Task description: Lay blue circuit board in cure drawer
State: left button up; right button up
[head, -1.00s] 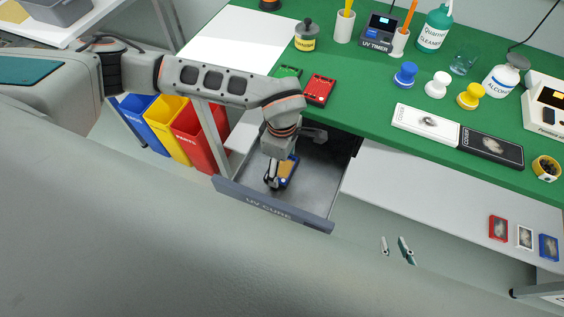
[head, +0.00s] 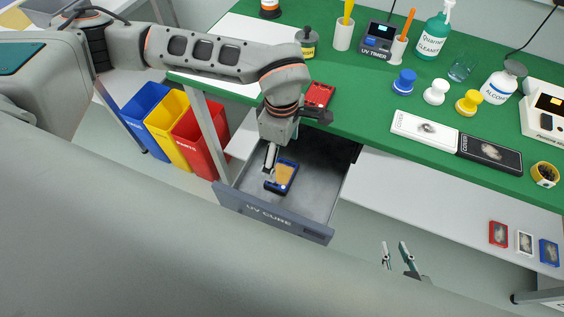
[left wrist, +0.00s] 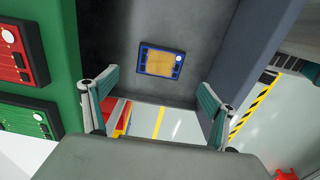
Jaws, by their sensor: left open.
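The blue circuit board (head: 287,174), with a tan middle, lies flat on the floor of the open cure drawer (head: 268,214), which is marked UV CURE. In the left wrist view the board (left wrist: 160,62) lies beyond my fingertips, on the grey drawer floor, clear of both fingers. My left gripper (head: 269,163) is above the drawer; in the left wrist view its fingers (left wrist: 157,95) are spread with nothing between them. My right gripper (head: 396,249) is low at the front, its two fingers apart and empty.
A red board (head: 319,95) lies on the green bench top behind the drawer; a green board (left wrist: 30,117) beside it shows in the left wrist view. Blue, yellow and red bins (head: 200,135) stand left of the drawer. White and black boxes (head: 425,129) lie at the bench front.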

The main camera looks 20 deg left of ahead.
pick_arm(q)
notch_tip(320, 180, up, 4)
jog(key=shift+f, duration=0.25)
dwell(0.5)
